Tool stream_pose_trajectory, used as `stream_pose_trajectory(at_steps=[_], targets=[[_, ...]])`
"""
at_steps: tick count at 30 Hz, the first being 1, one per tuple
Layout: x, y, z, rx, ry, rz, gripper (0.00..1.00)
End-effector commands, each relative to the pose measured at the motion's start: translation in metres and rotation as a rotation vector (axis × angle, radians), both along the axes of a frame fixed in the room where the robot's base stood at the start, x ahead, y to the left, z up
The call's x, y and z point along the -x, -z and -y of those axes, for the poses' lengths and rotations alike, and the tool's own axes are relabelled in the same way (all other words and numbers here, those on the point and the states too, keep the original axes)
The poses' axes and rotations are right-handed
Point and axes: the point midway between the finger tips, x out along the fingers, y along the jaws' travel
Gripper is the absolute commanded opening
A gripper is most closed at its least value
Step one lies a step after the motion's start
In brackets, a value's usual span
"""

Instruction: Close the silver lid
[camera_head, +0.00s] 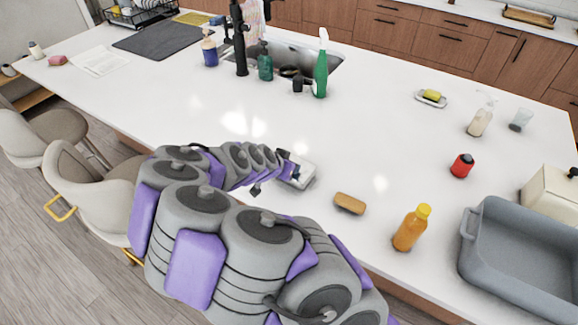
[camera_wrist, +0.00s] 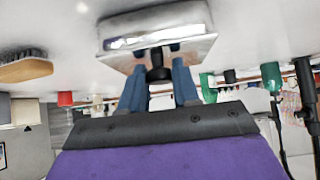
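A silver, box-like lid (camera_wrist: 155,22) with a black knob (camera_wrist: 158,66) fills the top middle of the wrist view, which looks upside down. The silver lid also shows in the head view (camera_head: 301,173), on the white counter near its front edge, partly hidden by my arm. My gripper (camera_wrist: 159,62) is open, with its two blue fingers apart on either side of the black knob. I cannot tell whether the fingers touch the knob. In the head view my gripper (camera_head: 284,172) is at the lid's left side.
A wooden brush (camera_head: 350,203) lies right of the lid. An orange bottle (camera_head: 411,228), a red can (camera_head: 462,165), a grey basin (camera_head: 520,215) and a cream container (camera_head: 553,194) stand further right. The sink (camera_head: 318,64) is behind. The counter middle is clear.

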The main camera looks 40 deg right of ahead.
Motion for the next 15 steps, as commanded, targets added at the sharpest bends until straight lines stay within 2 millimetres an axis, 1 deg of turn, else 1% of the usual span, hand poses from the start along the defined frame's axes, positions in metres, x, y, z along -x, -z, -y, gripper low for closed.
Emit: stream_pose_trajectory(at_steps=[1,4,5,8,11,15], targets=[[0.006,0.009,0.0,-0.011,0.014,-0.019,0.44],[0.007,0.009,-0.001,-0.012,0.015,-0.02,0.53],[0.007,0.008,-0.002,-0.012,0.016,-0.021,0.55],[0.009,0.002,-0.007,-0.011,0.015,-0.021,0.55],[0.011,-0.009,-0.018,-0.009,0.01,-0.018,0.55],[0.017,-0.034,-0.038,-0.004,0.005,-0.008,0.55]])
